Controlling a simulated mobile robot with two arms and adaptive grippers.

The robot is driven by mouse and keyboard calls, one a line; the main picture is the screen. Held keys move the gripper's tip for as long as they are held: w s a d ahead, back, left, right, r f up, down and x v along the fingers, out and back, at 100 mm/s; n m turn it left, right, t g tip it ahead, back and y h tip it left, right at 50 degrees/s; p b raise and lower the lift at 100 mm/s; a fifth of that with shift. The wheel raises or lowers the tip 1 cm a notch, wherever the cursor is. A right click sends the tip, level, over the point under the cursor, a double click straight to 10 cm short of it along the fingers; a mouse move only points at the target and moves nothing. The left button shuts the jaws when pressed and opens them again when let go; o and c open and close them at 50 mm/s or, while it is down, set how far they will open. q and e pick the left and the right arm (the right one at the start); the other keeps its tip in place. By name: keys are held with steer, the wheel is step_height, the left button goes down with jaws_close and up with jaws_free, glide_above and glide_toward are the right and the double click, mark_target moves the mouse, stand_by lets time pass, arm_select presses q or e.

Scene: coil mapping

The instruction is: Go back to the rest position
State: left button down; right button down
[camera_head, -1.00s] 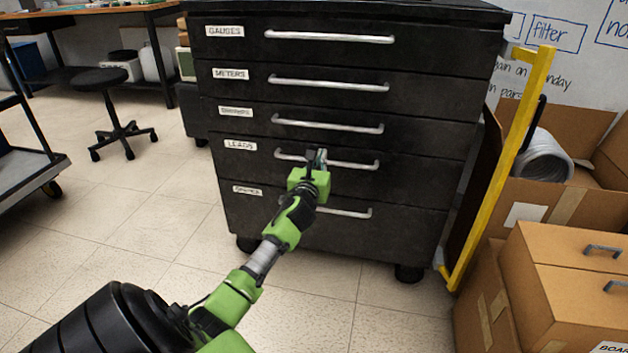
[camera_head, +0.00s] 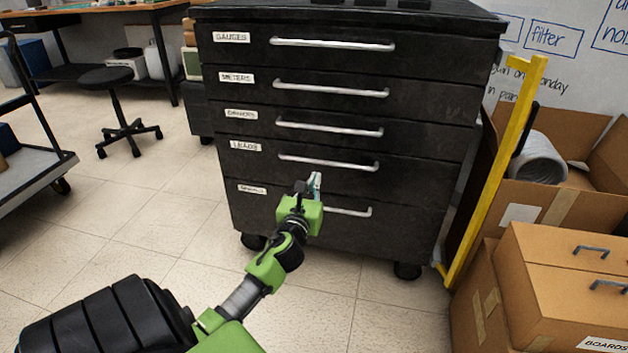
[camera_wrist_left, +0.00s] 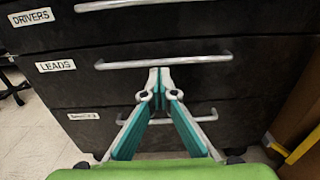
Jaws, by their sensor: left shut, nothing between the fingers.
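My left gripper (camera_head: 314,184) is in front of the black drawer cabinet (camera_head: 420,180), at the height between the LEADS drawer handle (camera_head: 328,163) and the lowest handle (camera_head: 348,211). In the left wrist view my left gripper (camera_wrist_left: 160,82) has its fingertips together with nothing between them. The LEADS handle (camera_wrist_left: 205,60) shows just above the fingertips there, and the fingers cover part of the lowest handle. All the drawers look shut. My right gripper is in neither view.
A yellow upright frame (camera_head: 505,170) stands right of the cabinet. Cardboard boxes (camera_head: 560,285) are stacked at the right. A cart (camera_head: 30,175) stands at the left and a black stool (camera_head: 108,80) behind it. The tiled floor (camera_head: 150,240) on the left is clear.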

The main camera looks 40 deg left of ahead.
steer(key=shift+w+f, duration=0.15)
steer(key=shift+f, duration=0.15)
